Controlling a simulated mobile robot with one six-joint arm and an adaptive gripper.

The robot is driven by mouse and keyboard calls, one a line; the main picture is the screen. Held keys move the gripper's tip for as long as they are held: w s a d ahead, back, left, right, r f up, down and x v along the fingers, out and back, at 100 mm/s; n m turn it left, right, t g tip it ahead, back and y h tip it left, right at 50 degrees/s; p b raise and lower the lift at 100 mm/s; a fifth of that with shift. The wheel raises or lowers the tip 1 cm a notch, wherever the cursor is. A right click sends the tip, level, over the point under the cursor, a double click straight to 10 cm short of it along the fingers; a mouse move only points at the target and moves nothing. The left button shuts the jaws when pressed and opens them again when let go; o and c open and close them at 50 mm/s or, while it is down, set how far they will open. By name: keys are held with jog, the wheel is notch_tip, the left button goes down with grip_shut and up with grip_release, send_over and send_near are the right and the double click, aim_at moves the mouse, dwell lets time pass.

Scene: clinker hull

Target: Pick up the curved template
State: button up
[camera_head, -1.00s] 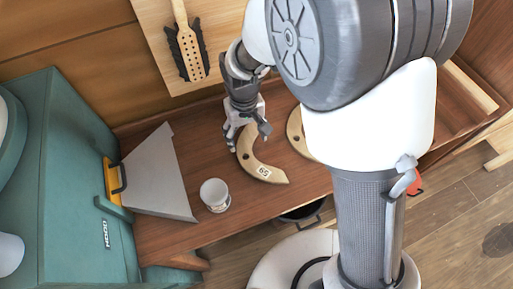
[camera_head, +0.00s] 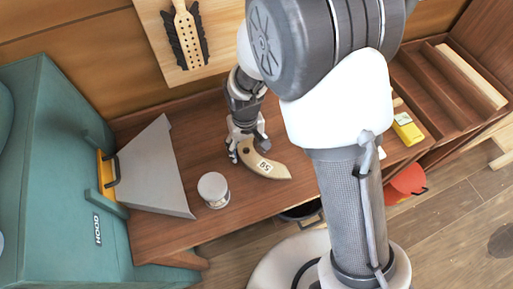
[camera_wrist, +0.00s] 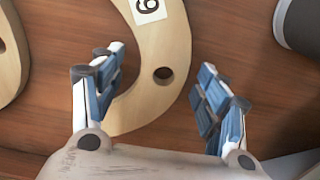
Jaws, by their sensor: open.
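The curved template (camera_head: 264,167) is a flat, pale wooden crescent with a white number label, lying on the brown bench. In the wrist view the template (camera_wrist: 172,42) runs down between my fingers, with a round hole near its end. My gripper (camera_head: 243,153) is at the template's far left end in the head view. In the wrist view my gripper (camera_wrist: 160,88) is open, with one blue-padded finger on each side of the template. The left finger overlaps its inner edge in the picture; I cannot tell if it touches. The fingers hold nothing.
A white-lidded jar (camera_head: 213,189) stands left of the template, and a grey sheet-metal piece (camera_head: 155,172) lies farther left by the teal cabinet (camera_head: 55,190). Another wooden piece (camera_wrist: 8,55) lies at the left in the wrist view. A yellow object (camera_head: 407,128) is at the right.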

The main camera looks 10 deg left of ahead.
jog(key=shift+c, duration=0.4)
jog(key=c, duration=1.1)
jog(key=shift+r, duration=0.15)
notch_tip(320, 180, up, 20)
jog(key=p, duration=0.6)
jog(key=shift+c, duration=0.3)
